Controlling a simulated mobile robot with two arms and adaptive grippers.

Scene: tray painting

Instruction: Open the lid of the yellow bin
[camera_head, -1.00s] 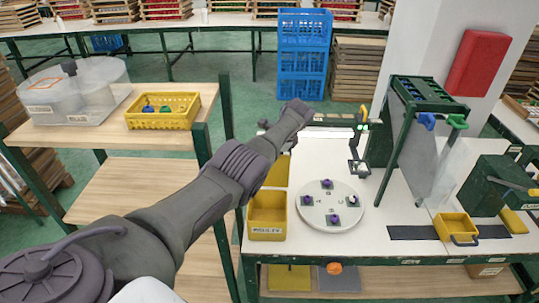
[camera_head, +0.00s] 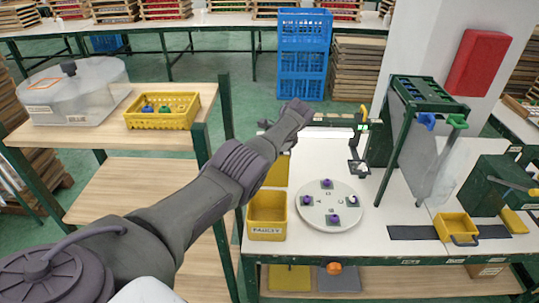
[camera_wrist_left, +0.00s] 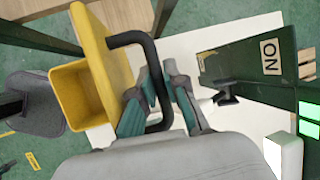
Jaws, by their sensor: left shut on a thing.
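The yellow bin (camera_head: 267,218), with a white label on its front, stands on the white table's left front corner. In the left wrist view its open hollow (camera_wrist_left: 78,97) shows, and its yellow lid (camera_wrist_left: 104,58) is swung up off the opening. The lid also shows behind the bin in the head view (camera_head: 278,173), partly covered by my arm. My left gripper (camera_wrist_left: 163,98) is shut on the lid's black bent handle (camera_wrist_left: 128,38), which runs between its teal fingers. My wrist hides this grip in the head view. My right gripper is not in view.
A round white plate (camera_head: 344,217) with several purple-topped pieces lies right of the bin. A dark green frame (camera_head: 425,92) and a small yellow tray (camera_head: 456,228) stand farther right. A wooden shelf with a yellow basket (camera_head: 162,112) is at left.

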